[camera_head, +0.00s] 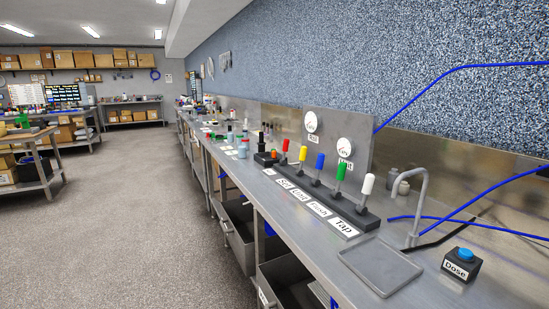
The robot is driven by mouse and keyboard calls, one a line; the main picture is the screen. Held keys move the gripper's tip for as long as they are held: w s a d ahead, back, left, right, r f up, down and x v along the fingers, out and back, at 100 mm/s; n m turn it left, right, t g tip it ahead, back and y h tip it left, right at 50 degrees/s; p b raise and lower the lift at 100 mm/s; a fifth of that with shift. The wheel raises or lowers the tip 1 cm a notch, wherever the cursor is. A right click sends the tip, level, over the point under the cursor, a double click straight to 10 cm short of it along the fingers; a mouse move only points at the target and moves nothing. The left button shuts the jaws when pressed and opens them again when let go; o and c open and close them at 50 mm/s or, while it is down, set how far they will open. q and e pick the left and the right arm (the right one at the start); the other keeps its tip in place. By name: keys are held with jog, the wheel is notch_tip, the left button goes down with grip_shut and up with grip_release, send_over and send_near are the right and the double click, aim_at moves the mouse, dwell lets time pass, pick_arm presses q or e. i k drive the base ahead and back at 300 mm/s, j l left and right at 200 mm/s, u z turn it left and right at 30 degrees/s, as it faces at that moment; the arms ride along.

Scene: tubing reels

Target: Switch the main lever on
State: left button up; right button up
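A row of levers stands on a dark base (354,214) on the steel bench. All look roughly upright, with small tilts I cannot judge. Small white labels lie in front; the nearest reads "Tap" (343,228) and another "Flush" (319,208). I cannot read "main" on any label. A black device with an upright black part (261,141) stands beyond the red lever. Neither of my grippers is in view.
A tap (420,205), a shallow tray (380,266) and a black "Dose" box with blue button (461,263) are nearer. Blue tubing crosses at right. Open drawers (240,240) jut below. Floor (130,230) at left is clear.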

aim_at(286, 145)
jog(key=i+j, duration=0.25)
jog(key=i+j+z, duration=0.1)
jog(key=j, duration=0.35)
jog(key=i+j, duration=0.15)
jog(key=j, duration=0.25)
jog(key=i+j, duration=0.2)
jog(key=j, duration=0.2)
jog(key=i+j, duration=0.15)
jog(key=j, duration=0.25)
jog(key=i+j, duration=0.15)
jog(key=j, duration=0.25)
jog(key=i+j, duration=0.15)
jog(key=j, duration=0.25)
